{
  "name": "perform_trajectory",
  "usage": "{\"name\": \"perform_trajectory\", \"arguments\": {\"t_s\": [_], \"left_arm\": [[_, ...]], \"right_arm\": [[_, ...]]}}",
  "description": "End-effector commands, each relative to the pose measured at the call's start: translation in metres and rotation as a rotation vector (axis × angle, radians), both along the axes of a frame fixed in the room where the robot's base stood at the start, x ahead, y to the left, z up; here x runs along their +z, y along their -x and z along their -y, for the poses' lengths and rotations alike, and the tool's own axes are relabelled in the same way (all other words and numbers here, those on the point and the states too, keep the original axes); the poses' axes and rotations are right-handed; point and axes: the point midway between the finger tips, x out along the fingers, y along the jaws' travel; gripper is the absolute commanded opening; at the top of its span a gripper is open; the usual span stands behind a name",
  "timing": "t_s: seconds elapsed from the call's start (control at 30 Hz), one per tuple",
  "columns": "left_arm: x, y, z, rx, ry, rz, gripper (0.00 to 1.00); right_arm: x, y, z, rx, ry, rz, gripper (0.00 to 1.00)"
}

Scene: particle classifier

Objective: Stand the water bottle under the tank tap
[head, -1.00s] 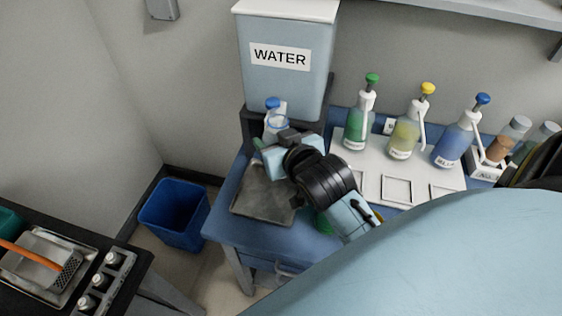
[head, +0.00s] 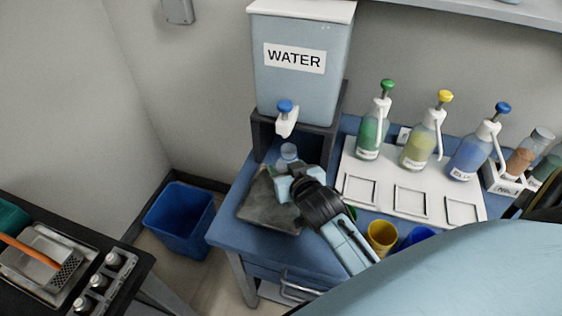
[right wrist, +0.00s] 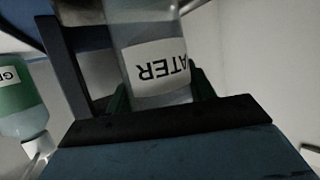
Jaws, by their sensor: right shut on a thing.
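The water tank (head: 303,88) stands on a dark stand at the back of the blue table. Its tap (head: 287,118) has a blue knob and a white spout. The clear water bottle (head: 289,152) shows its top just below the spout in the head view. In the right wrist view the bottle (right wrist: 150,65) is between the fingers, its label upside down in the picture. My right gripper (head: 285,186) is shut on the bottle, in front of the tank stand. The bottle's base is hidden, so I cannot tell whether it touches anything. My left gripper is out of view.
A grey tray (head: 258,212) lies at the table's left front. Green (head: 372,130), yellow (head: 419,145) and blue (head: 471,155) pump bottles stand on a white board to the right. Yellow (head: 381,235) and blue cups stand near my arm. A blue bin (head: 181,218) is on the floor.

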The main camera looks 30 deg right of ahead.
Motion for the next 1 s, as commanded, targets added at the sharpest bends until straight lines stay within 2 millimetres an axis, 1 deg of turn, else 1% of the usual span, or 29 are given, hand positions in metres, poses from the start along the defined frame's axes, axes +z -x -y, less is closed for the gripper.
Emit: {"name": "perform_trajectory", "arguments": {"t_s": [0.07, 0.27, 0.33, 0.37, 0.67, 0.77, 0.8, 0.93, 1.0], "left_arm": [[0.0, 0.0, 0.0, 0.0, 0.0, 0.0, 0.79], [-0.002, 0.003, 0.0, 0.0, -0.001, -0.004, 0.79], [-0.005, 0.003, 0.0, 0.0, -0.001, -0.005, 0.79], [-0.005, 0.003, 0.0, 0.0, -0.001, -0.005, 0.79], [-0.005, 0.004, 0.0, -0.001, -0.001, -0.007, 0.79], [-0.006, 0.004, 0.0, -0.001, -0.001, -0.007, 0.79], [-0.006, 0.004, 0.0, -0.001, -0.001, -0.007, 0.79], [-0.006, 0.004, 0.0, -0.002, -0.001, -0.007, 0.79], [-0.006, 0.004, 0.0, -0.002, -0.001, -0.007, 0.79]], "right_arm": [[0.0, -0.007, 0.001, 0.0, 0.001, 0.001, 0.28], [0.001, -0.038, 0.007, -0.001, 0.002, 0.002, 0.28], [-0.009, -0.036, 0.007, 0.0, 0.001, -0.005, 0.28], [-0.011, -0.036, 0.007, 0.0, 0.0, -0.003, 0.28], [-0.012, -0.036, 0.007, 0.0, 0.0, -0.001, 0.28], [-0.016, -0.036, 0.007, 0.0, 0.0, -0.002, 0.28], [-0.015, -0.036, 0.007, 0.0, 0.0, -0.002, 0.58], [-0.015, -0.036, 0.007, 0.0, 0.0, -0.002, 0.75], [-0.015, -0.036, 0.007, 0.0, 0.0, -0.002, 0.76]]}}
